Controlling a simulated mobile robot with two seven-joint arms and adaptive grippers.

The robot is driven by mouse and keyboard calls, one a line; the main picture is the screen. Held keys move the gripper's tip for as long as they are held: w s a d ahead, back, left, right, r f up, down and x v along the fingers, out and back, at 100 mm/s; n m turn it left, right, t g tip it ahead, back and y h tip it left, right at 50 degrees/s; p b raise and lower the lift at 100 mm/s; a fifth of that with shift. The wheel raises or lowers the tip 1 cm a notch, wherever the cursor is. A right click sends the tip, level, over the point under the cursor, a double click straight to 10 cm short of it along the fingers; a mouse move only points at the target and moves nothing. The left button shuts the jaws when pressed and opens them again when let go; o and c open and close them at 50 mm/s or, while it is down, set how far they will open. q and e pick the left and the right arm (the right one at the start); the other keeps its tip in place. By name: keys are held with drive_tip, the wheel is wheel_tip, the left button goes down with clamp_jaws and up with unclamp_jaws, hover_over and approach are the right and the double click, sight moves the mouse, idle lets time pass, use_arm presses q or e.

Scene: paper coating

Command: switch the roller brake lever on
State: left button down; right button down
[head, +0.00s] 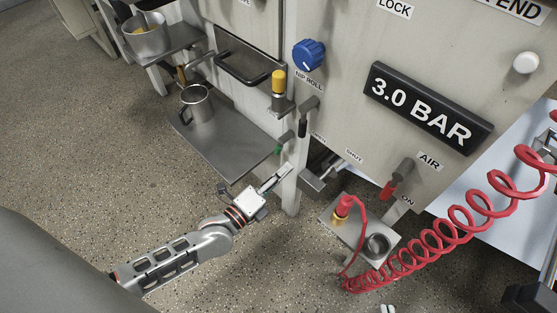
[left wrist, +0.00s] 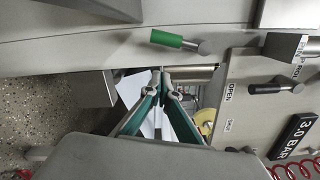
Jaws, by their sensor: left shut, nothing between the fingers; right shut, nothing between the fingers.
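A lever with a green handle (head: 279,148) is on the machine's post in the head view, and it also shows in the left wrist view (left wrist: 180,40). I cannot read a label for it, so I cannot tell for sure that it is the roller brake lever. My left gripper (head: 284,174) is shut and empty, just below the green handle and apart from it; its closed fingertips show in the left wrist view (left wrist: 164,74). Two pale tips at the bottom edge of the head view appear to be my right gripper (head: 388,309), shut and mostly out of frame.
A black-handled lever (head: 303,127) and a red-handled air lever (head: 388,190) are nearby. A metal mug (head: 198,104) stands on a grey shelf (head: 225,145). A yellow-topped fitting (head: 278,83) stands above. A coiled red hose (head: 440,235) crosses the right side. Floor at left is clear.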

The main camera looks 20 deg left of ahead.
use_arm(q)
drive_tip(key=shift+w+a+r, duration=0.25)
drive_tip(key=shift+w+a, duration=0.15)
drive_tip(key=shift+a, duration=0.4)
drive_tip(key=shift+w+a+r, duration=0.2)
drive_tip(key=shift+w+a, duration=0.15)
drive_tip(key=shift+a, duration=0.4)
use_arm(e)
drive_tip(key=shift+s+a+m, duration=0.1)
drive_tip(key=shift+a+m, duration=0.2)
drive_tip(key=shift+a, duration=0.25)
use_arm(q)
drive_tip(key=shift+w+a, duration=0.15)
drive_tip(key=shift+a, duration=0.25)
use_arm(e)
drive_tip(key=shift+d+f+n, duration=0.15)
drive_tip(key=shift+d+n, duration=0.25)
drive_tip(key=shift+d, duration=0.3)
use_arm(q)
drive_tip(key=shift+f, duration=0.15)
